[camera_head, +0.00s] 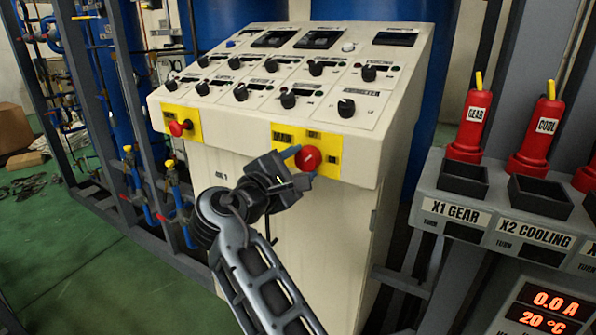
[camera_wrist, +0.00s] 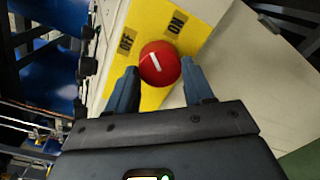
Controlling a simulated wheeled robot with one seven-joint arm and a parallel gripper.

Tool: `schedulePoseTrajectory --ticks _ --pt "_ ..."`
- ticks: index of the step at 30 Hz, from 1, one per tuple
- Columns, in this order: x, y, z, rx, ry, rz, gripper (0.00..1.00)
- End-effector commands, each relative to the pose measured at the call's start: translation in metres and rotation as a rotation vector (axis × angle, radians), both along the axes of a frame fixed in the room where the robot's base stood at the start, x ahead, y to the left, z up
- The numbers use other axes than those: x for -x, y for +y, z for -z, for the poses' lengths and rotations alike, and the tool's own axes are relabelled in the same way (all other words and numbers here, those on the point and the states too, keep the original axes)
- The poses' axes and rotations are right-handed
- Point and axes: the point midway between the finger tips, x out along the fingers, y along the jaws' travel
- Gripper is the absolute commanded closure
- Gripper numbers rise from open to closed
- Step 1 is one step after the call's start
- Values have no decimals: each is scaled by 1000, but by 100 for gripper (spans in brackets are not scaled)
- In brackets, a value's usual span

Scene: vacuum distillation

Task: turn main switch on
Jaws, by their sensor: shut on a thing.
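The main switch (camera_head: 308,158) is a round red knob with a white line, on a yellow plate (camera_head: 327,146) at the lower front of the cream control console. The plate's left part reads MAIN in the head view. In the wrist view the red knob (camera_wrist: 160,63) lies between my fingertips, and its white line is tilted. The yellow plate (camera_wrist: 142,28) carries the labels OFF at left and ON at right. My gripper (camera_head: 297,163) is at the knob, with its fingers on either side of it. In the wrist view my gripper (camera_wrist: 160,80) is shut on the knob.
A second red knob (camera_head: 179,128) on a yellow plate sits at the console's left. Several black knobs (camera_head: 289,100) cover the sloped panel above. Red plugs (camera_head: 471,125) stand in the grey X1 GEAR and X2 COOLING rack at right. Pipes and blue valves line the left.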

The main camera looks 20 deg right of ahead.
Motion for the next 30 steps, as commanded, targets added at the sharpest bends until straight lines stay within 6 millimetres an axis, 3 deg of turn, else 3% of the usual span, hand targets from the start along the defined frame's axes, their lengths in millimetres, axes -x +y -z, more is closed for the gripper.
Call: schedulePoseTrajectory --ticks 18,30 --pt "1 -1 4 -401 -409 1 79" --pt "1 -1 2 -565 -575 2 79"
